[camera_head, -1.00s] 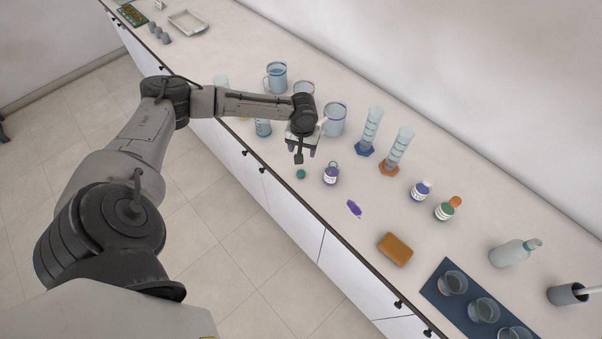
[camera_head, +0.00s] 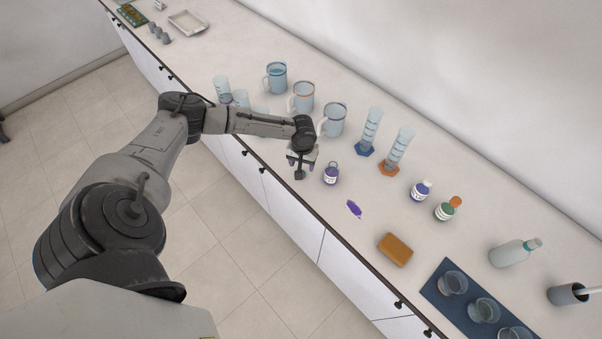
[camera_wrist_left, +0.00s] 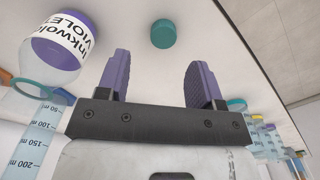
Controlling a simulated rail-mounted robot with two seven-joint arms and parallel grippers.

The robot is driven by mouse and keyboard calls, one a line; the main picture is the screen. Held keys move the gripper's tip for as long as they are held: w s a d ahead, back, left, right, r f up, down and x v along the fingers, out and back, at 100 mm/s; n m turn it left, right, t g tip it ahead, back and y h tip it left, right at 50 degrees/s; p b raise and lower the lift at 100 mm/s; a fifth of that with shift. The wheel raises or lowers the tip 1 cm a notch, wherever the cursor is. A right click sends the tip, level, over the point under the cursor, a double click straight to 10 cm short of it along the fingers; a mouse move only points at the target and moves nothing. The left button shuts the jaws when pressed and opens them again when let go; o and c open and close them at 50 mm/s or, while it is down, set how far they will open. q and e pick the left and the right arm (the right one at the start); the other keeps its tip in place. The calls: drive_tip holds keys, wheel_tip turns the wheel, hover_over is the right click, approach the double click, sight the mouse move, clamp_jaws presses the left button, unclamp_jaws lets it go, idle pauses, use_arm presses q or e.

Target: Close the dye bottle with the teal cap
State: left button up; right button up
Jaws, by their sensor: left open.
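The teal cap (camera_wrist_left: 163,33) lies on the counter in the left wrist view, beyond and between my left gripper's fingertips, apart from them. In the head view my left gripper hides it. The dye bottle (camera_head: 331,175), with violet contents and a white label, stands upright without a cap, just right of the gripper. It also shows at the upper left of the left wrist view (camera_wrist_left: 57,52), beside one finger. My left gripper (camera_head: 301,174) points down above the counter, open and empty, with purple finger pads (camera_wrist_left: 158,70). My right gripper is out of view.
A purple spill (camera_head: 354,209) and an orange-brown sponge (camera_head: 395,249) lie to the right. Measuring cylinders (camera_head: 369,132) and jugs (camera_head: 334,120) stand behind. The counter's front edge runs close by.

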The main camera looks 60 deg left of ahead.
use_arm(q)
drive_tip(key=shift+s+a+f, duration=0.1)
drive_tip(key=shift+s+f, duration=0.05)
drive_tip(key=shift+f, duration=2.4)
drive_tip(key=shift+c, duration=0.3)
drive_tip(key=c, duration=0.9)
